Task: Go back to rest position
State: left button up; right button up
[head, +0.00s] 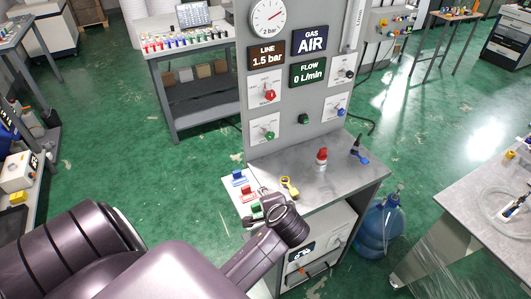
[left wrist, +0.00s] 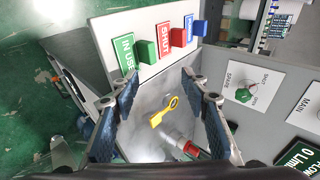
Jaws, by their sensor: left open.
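My left arm reaches in from the lower left of the head view. Its left gripper (head: 264,205) is over the front left of the grey bench top (head: 292,174). In the left wrist view the left gripper (left wrist: 160,84) is open, with nothing held between its two dark fingers. A yellow tag or key-like piece (left wrist: 164,112) lies on the bench beyond the fingers; it also shows in the head view (head: 289,187). My right gripper is in neither view.
A panel (head: 326,99) with a gauge and knobs stands behind the bench. Green, red and blue blocks (left wrist: 178,37) line the bench edge near the fingers. A red-capped bottle (head: 321,161) stands on the bench. A blue tank (head: 379,230) stands to its right. Green floor is open at left.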

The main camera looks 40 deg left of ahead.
pick_arm(q)
jog(key=shift+s+d+f, duration=0.15)
jog(key=shift+s, duration=0.1)
dwell(0.4)
jog(key=shift+s+d+f+h, duration=0.15)
jog(key=shift+s+d+h, duration=0.05)
jog(key=shift+s+h, duration=0.1)
jog(key=s+d+n+g+h, duration=0.2)
jog(key=s+d+n+h, duration=0.35)
jog(key=s+d, duration=1.05)
jog(key=s+a+f+m+g+h+b, duration=0.1)
jog(key=s+f+b, duration=0.15)
jog(key=f, duration=1.35)
jog(key=s+a+f+m+h+b, duration=0.1)
jog(key=f+b, duration=0.3)
jog(key=f, duration=1.2)
jog(key=s+a+f+b, duration=0.1)
jog(key=s+f+b, duration=0.1)
jog(key=s+f, duration=0.7)
jog(key=s+a+f+g+b, duration=0.1)
jog(key=s+f+b, duration=0.2)
jog(key=s+f, duration=0.5)
notch_tip(320, 180, down, 5)
jog(key=shift+s+a+f+g, duration=0.1)
jog(key=shift+s+a+g, duration=0.2)
jog(key=shift+s+a, duration=0.05)
